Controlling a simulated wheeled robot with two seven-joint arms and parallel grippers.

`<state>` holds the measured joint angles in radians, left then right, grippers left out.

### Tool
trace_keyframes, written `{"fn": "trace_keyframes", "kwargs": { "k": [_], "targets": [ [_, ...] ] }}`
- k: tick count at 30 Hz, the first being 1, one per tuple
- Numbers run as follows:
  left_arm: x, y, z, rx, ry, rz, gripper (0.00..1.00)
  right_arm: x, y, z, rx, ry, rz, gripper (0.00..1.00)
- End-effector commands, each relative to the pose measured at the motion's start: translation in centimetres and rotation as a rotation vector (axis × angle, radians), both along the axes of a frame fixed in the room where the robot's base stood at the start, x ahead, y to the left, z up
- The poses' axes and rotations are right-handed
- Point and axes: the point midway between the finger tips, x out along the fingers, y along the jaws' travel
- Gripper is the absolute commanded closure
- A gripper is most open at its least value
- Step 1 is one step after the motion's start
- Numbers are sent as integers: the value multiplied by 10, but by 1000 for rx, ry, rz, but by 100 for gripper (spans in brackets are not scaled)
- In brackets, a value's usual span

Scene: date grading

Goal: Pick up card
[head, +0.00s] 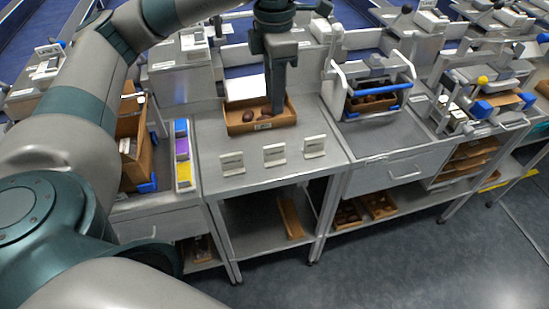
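Three small white card-like pieces stand in a row near the front of the middle steel table: a left one (232,164), a middle one (274,155) and a right one (314,147). Blue, purple and yellow cards (182,150) sit in a narrow tray to the left. I cannot tell which of these is the task's card. My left gripper (278,112) points down at the brown carton (262,126), behind the white pieces and apart from them. Its fingers look narrow from this side, so its opening is unclear. My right gripper is out of view.
Dark dates (248,116) lie in the carton, with a pale sheet (246,89) at its back. A white-framed device with a blue bar (378,114) stands to the right over another carton. The steel tabletop (220,140) around the white pieces is mostly clear.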

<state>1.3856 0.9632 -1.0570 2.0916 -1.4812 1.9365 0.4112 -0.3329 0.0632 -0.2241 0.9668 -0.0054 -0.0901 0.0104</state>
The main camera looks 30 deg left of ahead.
Motion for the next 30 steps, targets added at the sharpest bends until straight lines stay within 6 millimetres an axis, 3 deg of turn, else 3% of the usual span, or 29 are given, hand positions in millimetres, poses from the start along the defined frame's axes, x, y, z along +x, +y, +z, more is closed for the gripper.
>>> {"fn": "trace_keyframes", "kwargs": {
  "k": [5,17,25,30],
  "targets": [
    [0,0,-9,0,0,0,71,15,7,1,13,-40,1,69],
    [0,0,-11,0,1,0,71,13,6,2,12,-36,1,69],
    [-1,1,-39,1,4,1,71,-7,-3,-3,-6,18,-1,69],
    [-1,0,-69,1,6,0,71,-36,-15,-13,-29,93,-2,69]
  ]
}}
